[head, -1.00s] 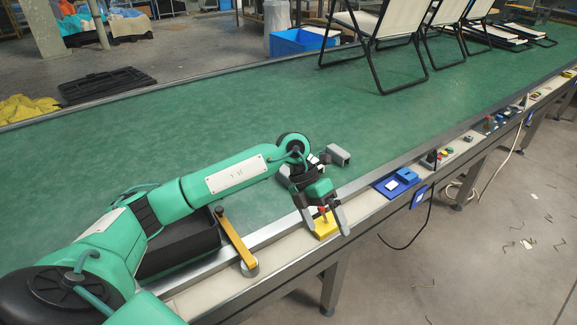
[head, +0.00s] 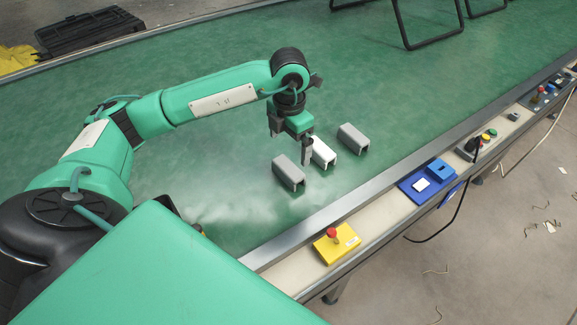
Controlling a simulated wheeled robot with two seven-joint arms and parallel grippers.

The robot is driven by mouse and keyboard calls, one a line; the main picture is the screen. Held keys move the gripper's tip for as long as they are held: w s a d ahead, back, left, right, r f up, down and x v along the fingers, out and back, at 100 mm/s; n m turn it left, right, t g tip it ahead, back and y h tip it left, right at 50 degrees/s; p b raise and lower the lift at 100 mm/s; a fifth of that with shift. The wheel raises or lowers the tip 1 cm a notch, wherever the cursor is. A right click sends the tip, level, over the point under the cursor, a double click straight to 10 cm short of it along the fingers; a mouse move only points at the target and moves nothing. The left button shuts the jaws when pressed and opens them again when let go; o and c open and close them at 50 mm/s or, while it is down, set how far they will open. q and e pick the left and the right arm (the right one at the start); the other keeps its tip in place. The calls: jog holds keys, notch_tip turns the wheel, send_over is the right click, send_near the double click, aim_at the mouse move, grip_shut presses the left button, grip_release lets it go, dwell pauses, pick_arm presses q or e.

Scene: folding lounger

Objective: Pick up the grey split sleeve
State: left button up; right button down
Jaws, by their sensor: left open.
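Three short channel-shaped sleeves lie in a row on the green belt. A grey sleeve (head: 288,173) is nearest, a white sleeve (head: 322,153) is in the middle, and another grey sleeve (head: 353,139) is at the right. I cannot tell at this size which grey one is split. My left gripper (head: 291,146) is open and empty, pointing down above and behind the near grey sleeve and left of the white one. One finger overlaps the white sleeve's left edge in the picture; contact cannot be told.
The belt (head: 215,205) is clear around the row. A metal rail (head: 350,202) borders it. Outside the rail are a yellow box with a red button (head: 336,244) and a blue tray (head: 425,181). Black chair legs (head: 428,45) stand at the back.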

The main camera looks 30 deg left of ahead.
aim_at(291, 165)
pick_arm(q)
notch_tip(291, 165, down, 4)
jog(key=shift+w+f, duration=0.1)
notch_tip(291, 165, down, 5)
jog(key=shift+w+d+r+p, duration=0.1)
jog(key=shift+d+p, duration=0.05)
jog(key=shift+p, duration=0.2)
jog(key=c, duration=0.7)
pick_arm(e)
jog(key=shift+s+d+f, duration=0.1)
jog(key=shift+s+f, duration=0.05)
jog(key=shift+f, duration=0.35)
jog(key=shift+s+d+f, duration=0.1)
jog(key=shift+s+f, duration=0.05)
jog(key=shift+f, duration=0.3)
